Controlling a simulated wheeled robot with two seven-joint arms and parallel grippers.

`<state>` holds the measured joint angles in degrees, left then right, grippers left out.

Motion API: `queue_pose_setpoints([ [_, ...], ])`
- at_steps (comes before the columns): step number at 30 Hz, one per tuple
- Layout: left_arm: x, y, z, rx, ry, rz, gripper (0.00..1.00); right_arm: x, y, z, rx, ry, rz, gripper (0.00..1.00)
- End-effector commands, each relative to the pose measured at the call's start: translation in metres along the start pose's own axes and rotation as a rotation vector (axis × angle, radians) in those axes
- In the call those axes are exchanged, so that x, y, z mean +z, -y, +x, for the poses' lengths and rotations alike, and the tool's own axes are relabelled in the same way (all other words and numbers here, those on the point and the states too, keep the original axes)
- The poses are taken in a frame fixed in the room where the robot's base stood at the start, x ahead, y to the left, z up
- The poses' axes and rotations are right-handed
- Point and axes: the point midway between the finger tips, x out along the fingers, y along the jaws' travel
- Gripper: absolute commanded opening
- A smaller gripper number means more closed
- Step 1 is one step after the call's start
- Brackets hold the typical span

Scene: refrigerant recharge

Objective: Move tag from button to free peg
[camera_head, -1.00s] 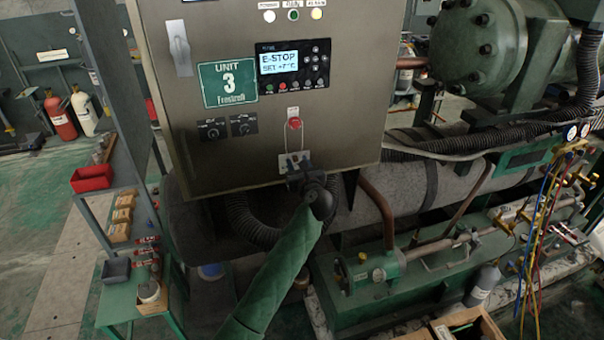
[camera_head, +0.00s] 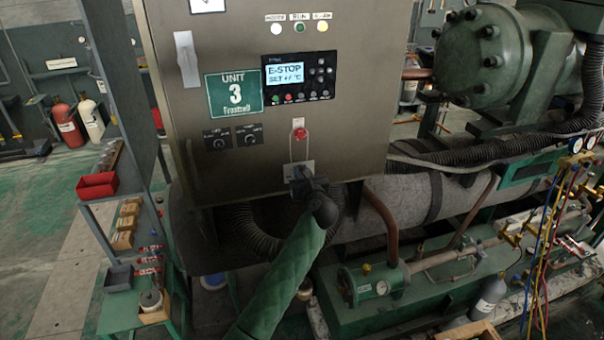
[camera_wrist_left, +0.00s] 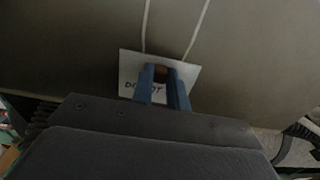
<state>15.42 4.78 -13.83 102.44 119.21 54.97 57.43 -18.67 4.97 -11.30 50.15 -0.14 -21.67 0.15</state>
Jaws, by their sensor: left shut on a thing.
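The white tag (camera_wrist_left: 130,67) hangs on two strands of a pale cord below the red button (camera_head: 300,133) on the grey cabinet (camera_head: 230,180). The cord loops up around the button. My left gripper (camera_wrist_left: 163,90) has its two blue fingers shut on the tag, over part of its dark lettering. In the head view the left gripper (camera_head: 302,178) is at the cabinet's lower edge and covers much of the tag. I cannot make out a free peg. My right gripper is not in view.
The display panel (camera_head: 298,77) reads E-STOP, beside the green Unit 3 sign (camera_head: 234,93). Two knobs (camera_head: 232,137) sit left of the button. A black corrugated hose (camera_head: 262,232) and pipes lie below the cabinet. A red bin (camera_head: 97,186) is on the left shelf.

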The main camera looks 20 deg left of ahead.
Motion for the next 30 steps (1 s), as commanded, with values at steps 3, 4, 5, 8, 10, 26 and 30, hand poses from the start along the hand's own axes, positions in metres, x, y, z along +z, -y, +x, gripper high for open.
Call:
queue_pose_setpoints([
  [3, 0.007, 0.000, 0.000, 0.000, 0.000, -0.001, 0.00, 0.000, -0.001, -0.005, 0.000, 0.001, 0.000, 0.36],
  [4, 0.008, 0.000, 0.000, 0.000, 0.000, -0.001, 0.00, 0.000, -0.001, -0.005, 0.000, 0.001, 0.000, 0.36],
  [5, 0.009, 0.000, 0.000, 0.000, 0.000, -0.001, 0.00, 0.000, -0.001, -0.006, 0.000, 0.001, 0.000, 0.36],
  [8, 0.013, 0.000, 0.000, 0.000, 0.000, -0.001, 0.00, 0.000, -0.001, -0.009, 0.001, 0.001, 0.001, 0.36],
  [10, 0.016, 0.000, 0.000, 0.000, 0.000, -0.001, 0.00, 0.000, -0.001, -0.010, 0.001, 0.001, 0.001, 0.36],
  [26, 0.029, 0.000, 0.000, 0.000, 0.000, -0.001, 0.00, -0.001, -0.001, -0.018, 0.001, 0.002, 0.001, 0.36],
  [30, 0.029, 0.000, 0.000, 0.000, 0.000, -0.001, 0.00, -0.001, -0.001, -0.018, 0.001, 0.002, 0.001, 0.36],
])
